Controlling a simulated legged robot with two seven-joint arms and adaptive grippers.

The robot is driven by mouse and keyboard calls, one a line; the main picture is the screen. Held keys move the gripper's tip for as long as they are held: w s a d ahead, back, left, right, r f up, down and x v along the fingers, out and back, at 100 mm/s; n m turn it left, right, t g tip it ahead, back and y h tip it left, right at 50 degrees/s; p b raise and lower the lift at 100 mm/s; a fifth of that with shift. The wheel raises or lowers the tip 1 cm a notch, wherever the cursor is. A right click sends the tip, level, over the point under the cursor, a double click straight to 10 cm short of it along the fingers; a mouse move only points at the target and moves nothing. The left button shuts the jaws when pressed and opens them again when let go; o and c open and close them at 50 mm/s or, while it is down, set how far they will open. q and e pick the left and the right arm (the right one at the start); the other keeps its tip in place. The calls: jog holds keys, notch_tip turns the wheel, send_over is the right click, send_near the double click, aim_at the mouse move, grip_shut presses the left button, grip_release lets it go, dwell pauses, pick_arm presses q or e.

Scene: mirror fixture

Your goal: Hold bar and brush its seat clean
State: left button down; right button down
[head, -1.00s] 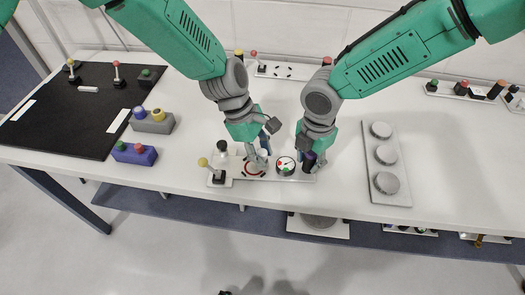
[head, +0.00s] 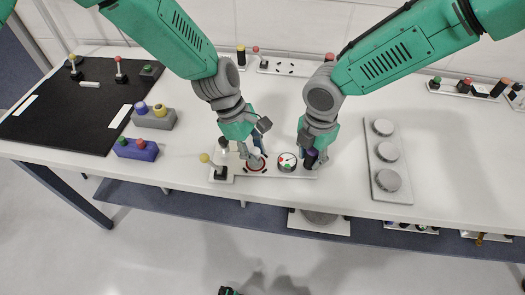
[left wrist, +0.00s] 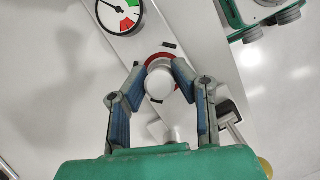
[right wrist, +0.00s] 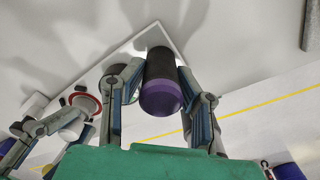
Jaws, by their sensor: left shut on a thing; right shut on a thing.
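A narrow white plate (head: 271,173) lies along the front edge of the table. It carries a red ring seat (head: 256,169) and a round dial (head: 287,161). My left gripper (left wrist: 160,75) is shut on a white round-topped bar (left wrist: 160,86), which stands at the red ring. The ring shows partly around it in the left wrist view. My right gripper (right wrist: 160,88) is shut on a black cylinder with a purple end (right wrist: 161,96), at the plate's right end. In the head view the cylinder (head: 311,157) is partly hidden by the fingers. I cannot tell whether it touches the plate.
A lever with a yellow ball (head: 204,158) stands at the plate's left end. Left are blue (head: 136,149) and grey (head: 153,118) button boxes and a black mat (head: 65,108). A grey plate with three discs (head: 376,170) lies right.

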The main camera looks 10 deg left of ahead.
pick_arm(q)
jog(key=shift+a, duration=0.95)
jog(key=shift+d+f, duration=0.2)
jog(key=shift+d, duration=1.85)
pick_arm(e)
jog(key=shift+a, duration=0.1)
pick_arm(q)
notch_tip(320, 180, up, 6)
jog(key=shift+w+r, duration=0.1)
jog(key=shift+r, duration=0.1)
notch_tip(320, 180, up, 3)
jog(key=shift+f, duration=0.1)
